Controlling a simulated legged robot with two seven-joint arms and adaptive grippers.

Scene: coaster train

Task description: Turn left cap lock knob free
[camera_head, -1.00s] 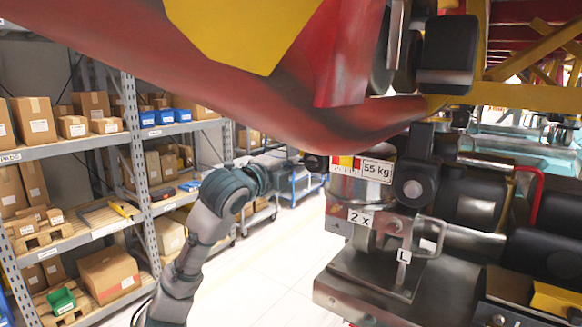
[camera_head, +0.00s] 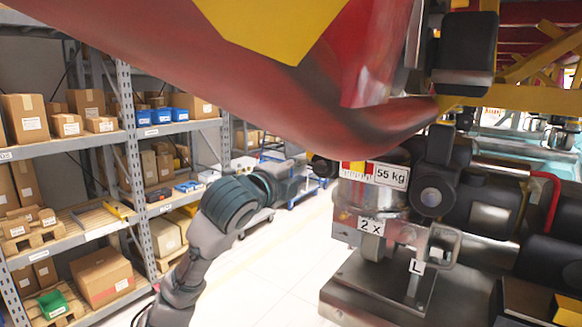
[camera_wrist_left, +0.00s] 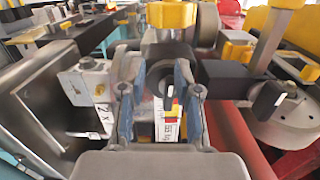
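The cap lock unit is a metal block with a "55 kg" label (camera_head: 390,175), a red-yellow marking and a "2 x" plate (camera_head: 370,225). A small dark round knob (camera_head: 323,168) shows at its left side in the head view. My left gripper (camera_head: 311,168) is at this knob, its fingers mostly hidden there. In the left wrist view, my left gripper (camera_wrist_left: 161,75) has its two blue-padded fingers apart, on either side of a dark grey round part (camera_wrist_left: 168,56). I cannot tell whether they touch it. My right gripper is not in view.
A red curved beam (camera_head: 330,110) hangs low over my left arm. Black rollers and metal parts (camera_head: 490,215) crowd the right. A shelf rack (camera_head: 130,150) with boxes stands at the left.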

